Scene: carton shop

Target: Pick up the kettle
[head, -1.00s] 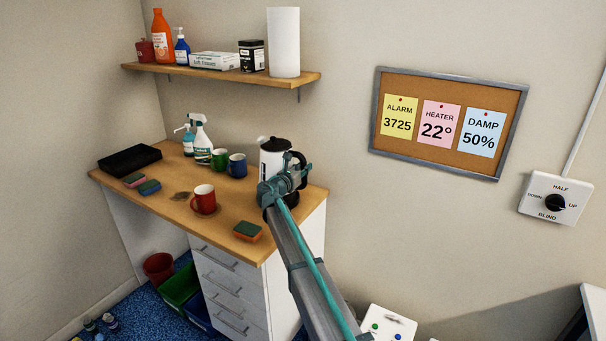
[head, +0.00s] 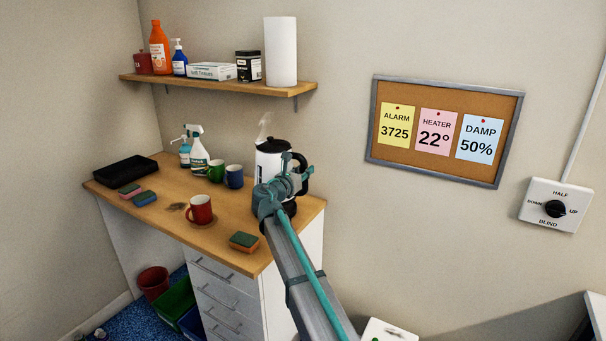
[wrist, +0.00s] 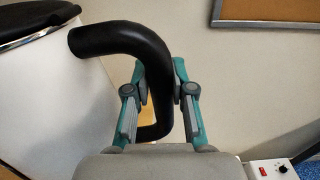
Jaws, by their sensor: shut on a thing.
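The white kettle (head: 268,163) with a black lid and black handle is at the right end of the desk, close to the wall. My gripper (head: 288,180) is at its right side, shut on the black handle (wrist: 155,75), which passes between the two fingers in the wrist view. The white body (wrist: 55,85) fills the left of that view. My gripper hides the kettle's lower part in the head view, so I cannot tell whether its bottom touches anything. A dark round piece shows low behind my gripper. A pale wisp rises above the spout side.
A red mug (head: 200,210), green mug (head: 216,173) and blue mug (head: 234,177) stand left of the kettle. A sponge (head: 244,241) lies near the front edge. A loaded shelf (head: 215,86) hangs above the desk.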

